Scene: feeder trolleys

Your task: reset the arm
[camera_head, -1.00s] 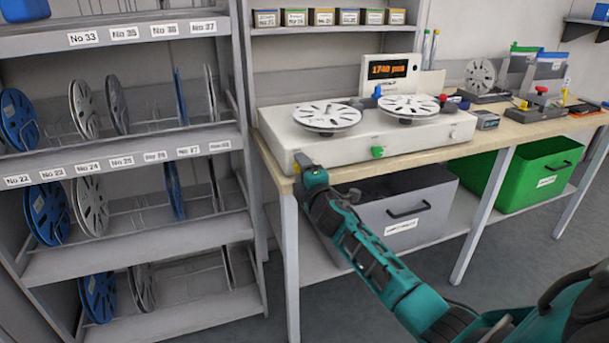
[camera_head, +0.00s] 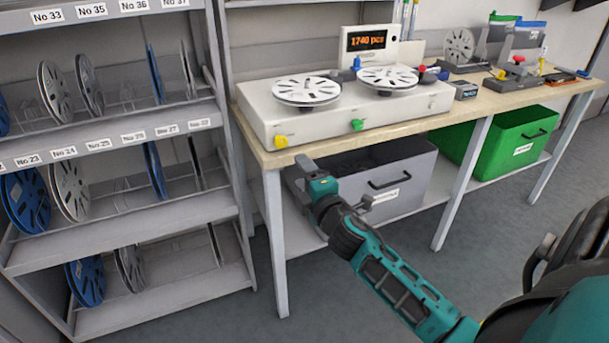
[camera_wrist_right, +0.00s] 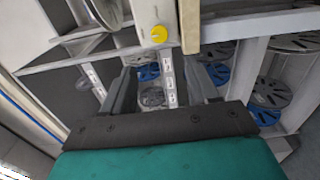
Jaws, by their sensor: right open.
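My right gripper (camera_head: 304,169) is in front of the workbench (camera_head: 345,135), just below the front edge of its top and near its left end. The teal and black arm comes in from the lower right. In the right wrist view the two dark fingers (camera_wrist_right: 160,92) stand apart with nothing between them. Beyond them show the bench edge, a yellow knob (camera_wrist_right: 159,34) and the shelf reels. My left gripper is in neither view.
The white counting machine (camera_head: 345,117) holds two reels and reads 1740 pcs. A grey bin (camera_head: 410,185) and a green bin (camera_head: 505,150) stand under the bench. A reel rack (camera_head: 130,215) is on the left. Grey floor (camera_head: 510,240) is free in front.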

